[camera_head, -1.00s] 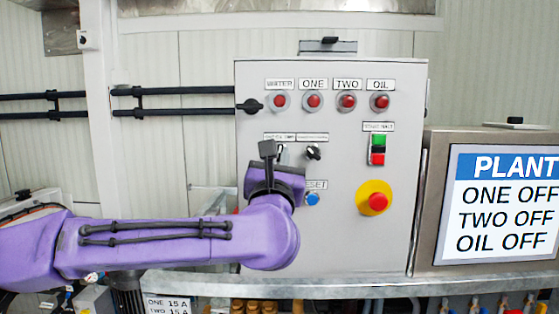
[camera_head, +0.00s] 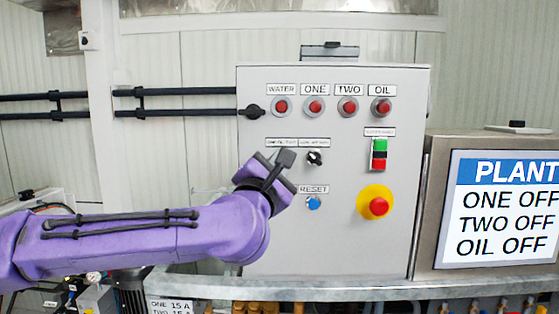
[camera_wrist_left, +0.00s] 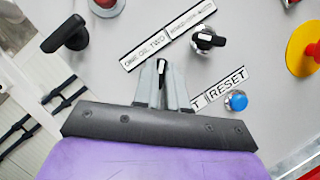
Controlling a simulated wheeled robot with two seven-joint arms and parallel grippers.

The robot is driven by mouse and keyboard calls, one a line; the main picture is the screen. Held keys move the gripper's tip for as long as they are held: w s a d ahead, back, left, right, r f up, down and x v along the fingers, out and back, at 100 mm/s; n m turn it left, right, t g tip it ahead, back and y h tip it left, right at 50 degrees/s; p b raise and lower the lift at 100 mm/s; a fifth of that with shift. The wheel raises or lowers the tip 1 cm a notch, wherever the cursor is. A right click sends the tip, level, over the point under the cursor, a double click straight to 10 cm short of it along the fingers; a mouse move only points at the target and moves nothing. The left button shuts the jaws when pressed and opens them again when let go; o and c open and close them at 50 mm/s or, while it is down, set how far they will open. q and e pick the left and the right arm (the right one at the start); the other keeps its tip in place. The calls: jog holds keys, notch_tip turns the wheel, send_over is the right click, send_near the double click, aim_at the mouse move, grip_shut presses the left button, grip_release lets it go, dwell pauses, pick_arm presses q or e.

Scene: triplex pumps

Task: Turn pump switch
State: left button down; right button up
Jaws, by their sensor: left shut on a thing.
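The pump switch (camera_wrist_left: 161,70) is a black selector knob with a white mark, under the label ONE OIL TWO (camera_wrist_left: 156,43) in the left wrist view. My left gripper (camera_wrist_left: 160,84) is shut on this knob, one grey finger on each side. In the head view my purple left arm reaches in from the left. Its wrist is tilted to the right over the switch and hides the knob and the fingertips. The plant screen (camera_head: 505,207) reads ONE OFF, TWO OFF, OIL OFF. My right gripper is not in view.
A second black selector (camera_head: 314,158) sits close right of the gripper, with a blue RESET button (camera_head: 313,203) below. A red emergency stop (camera_head: 378,206) and a green and red button pair (camera_head: 379,154) are further right. A black handle (camera_head: 251,112) sticks out at the panel's left edge.

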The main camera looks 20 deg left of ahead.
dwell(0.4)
pick_arm(q)
jog(key=c, duration=1.2)
grip_release()
jog(key=b+v, duration=0.4)
jog(key=v, duration=0.6)
jog(key=shift+s, duration=0.25)
